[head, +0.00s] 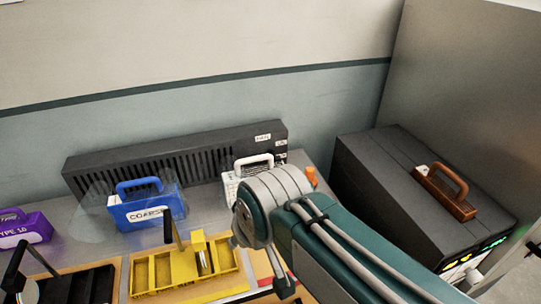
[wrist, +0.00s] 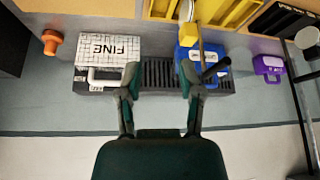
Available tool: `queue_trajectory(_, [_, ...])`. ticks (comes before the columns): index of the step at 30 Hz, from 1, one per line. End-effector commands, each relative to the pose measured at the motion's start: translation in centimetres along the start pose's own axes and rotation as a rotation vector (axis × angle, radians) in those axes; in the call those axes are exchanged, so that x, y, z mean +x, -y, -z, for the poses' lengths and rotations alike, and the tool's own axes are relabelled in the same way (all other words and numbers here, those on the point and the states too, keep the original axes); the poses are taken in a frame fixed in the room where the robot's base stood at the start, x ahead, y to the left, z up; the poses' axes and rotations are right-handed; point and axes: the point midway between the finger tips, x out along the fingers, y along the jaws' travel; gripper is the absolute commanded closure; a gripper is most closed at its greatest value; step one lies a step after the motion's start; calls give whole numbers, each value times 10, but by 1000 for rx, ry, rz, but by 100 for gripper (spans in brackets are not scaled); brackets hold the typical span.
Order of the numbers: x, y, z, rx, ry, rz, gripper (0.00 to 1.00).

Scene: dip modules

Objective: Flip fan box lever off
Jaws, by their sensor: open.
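No label I can read names the fan box. A long dark slatted box (head: 190,158) stands against the wall, with small white labels at its right end. Its slats (wrist: 160,75) also show in the wrist view, partly hidden by my fingers. An orange knob (head: 311,176) sits just right of it; the wrist view shows the knob (wrist: 52,41) too. I cannot tell which part is the fan box lever. My gripper (wrist: 160,82) is open, with nothing visible between its fingers, which appear in front of the slats. In the head view my arm hides the fingers.
A yellow tray (head: 180,270) and black tray (head: 80,285) are nearer. A large dark case (head: 390,190) with a brown handle (head: 445,190) stands right.

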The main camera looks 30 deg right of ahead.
Motion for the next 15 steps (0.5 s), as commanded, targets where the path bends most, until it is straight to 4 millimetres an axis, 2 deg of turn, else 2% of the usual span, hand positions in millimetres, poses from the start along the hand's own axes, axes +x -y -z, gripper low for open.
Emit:
queue_trajectory(8, [3, -11, 32, 33, 17, 0, 52])
queue_trajectory(15, [13, -32, 74, 76, 37, 2, 52])
